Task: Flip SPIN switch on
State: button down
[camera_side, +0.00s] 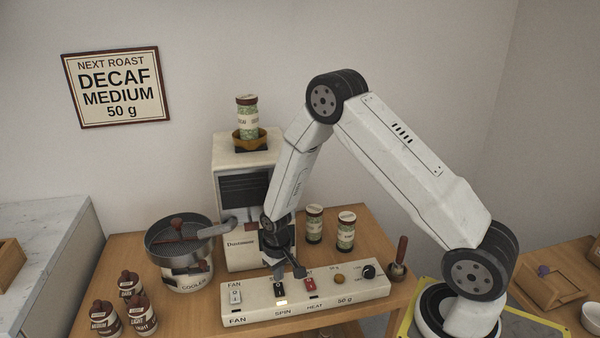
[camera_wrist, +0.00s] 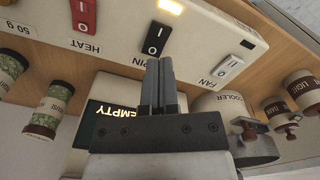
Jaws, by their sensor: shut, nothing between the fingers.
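The SPIN switch (camera_side: 280,288) is a black rocker on the white control panel (camera_side: 350,291), between the white FAN switch (camera_side: 235,296) and the red HEAT switch (camera_side: 309,284). The SPIN lamp (camera_side: 282,302) glows bright; the SPIN switch (camera_wrist: 155,37) and its lit lamp (camera_wrist: 172,6) also show in the wrist view. My gripper (camera_side: 279,276) is shut and empty, pointing down at the SPIN switch. In the wrist view my fingertips (camera_wrist: 159,62) are right beside the rocker's lower edge and partly hide the SPIN label. I cannot tell whether they touch.
The roaster (camera_side: 240,240) stands behind the panel; its display (camera_wrist: 115,115) reads EMPTY. The cooler (camera_side: 182,250) and several brown-capped bottles (camera_side: 140,311) are left. Two bean jars (camera_side: 345,231) stand behind the panel. A brown-handled tool (camera_side: 400,255) stands by its right end.

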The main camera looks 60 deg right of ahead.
jog(key=shift+r, duration=0.95)
jog(key=s+a+r+n+t, duration=0.1)
jog(key=s+a+r, duration=0.2)
jog(key=s+r, duration=0.3)
jog(key=s+a+r+n+t, duration=0.1)
jog(key=s+a+r+n, duration=0.1)
jog(key=s+r, duration=0.4)
notch_tip(320, 180, up, 4)
jog(key=shift+s+a+r+t, duration=0.1)
jog(key=shift+s+a+t, duration=0.25)
jog(key=shift+a, duration=0.4)
